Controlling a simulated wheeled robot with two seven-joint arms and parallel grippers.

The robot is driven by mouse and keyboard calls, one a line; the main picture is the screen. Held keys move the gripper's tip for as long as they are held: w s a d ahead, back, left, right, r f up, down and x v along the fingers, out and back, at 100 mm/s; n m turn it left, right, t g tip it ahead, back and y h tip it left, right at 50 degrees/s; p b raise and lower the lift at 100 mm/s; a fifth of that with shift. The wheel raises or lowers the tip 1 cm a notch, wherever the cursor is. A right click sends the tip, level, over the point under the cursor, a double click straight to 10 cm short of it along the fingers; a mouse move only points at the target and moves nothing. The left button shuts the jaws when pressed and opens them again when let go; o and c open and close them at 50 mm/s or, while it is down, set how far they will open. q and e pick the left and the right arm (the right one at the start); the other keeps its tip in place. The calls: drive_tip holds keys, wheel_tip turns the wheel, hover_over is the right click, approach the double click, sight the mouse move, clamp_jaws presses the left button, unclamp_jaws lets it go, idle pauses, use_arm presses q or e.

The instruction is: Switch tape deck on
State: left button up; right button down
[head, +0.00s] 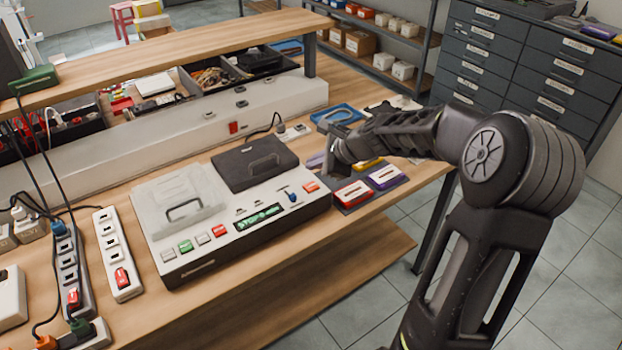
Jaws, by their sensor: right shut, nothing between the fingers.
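The tape deck (222,232) stands on the wooden workbench (135,320). It has a pale body, a clear lid (175,195) at its left and a dark lid (254,160) at its right. Along its front are a green button (186,246), grey buttons, red buttons, a blue lever (292,195) and a lit display (258,218) with green text that seems to read STOP. My right gripper (332,166) is shut and empty, just right of the deck's back right corner, apart from its front buttons as far as I can tell. My left gripper is not in view.
Cassettes in red (353,193) and purple (386,177) lie right of the deck. White power strips (118,255) with red switches and cables lie at the left. A raised shelf (180,55) with bins below runs behind. The bench front edge strip is clear.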

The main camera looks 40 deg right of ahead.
wheel_tip(320, 180, up, 2)
drive_tip(key=shift+r+p, duration=0.15)
drive_tip(key=shift+p, duration=0.5)
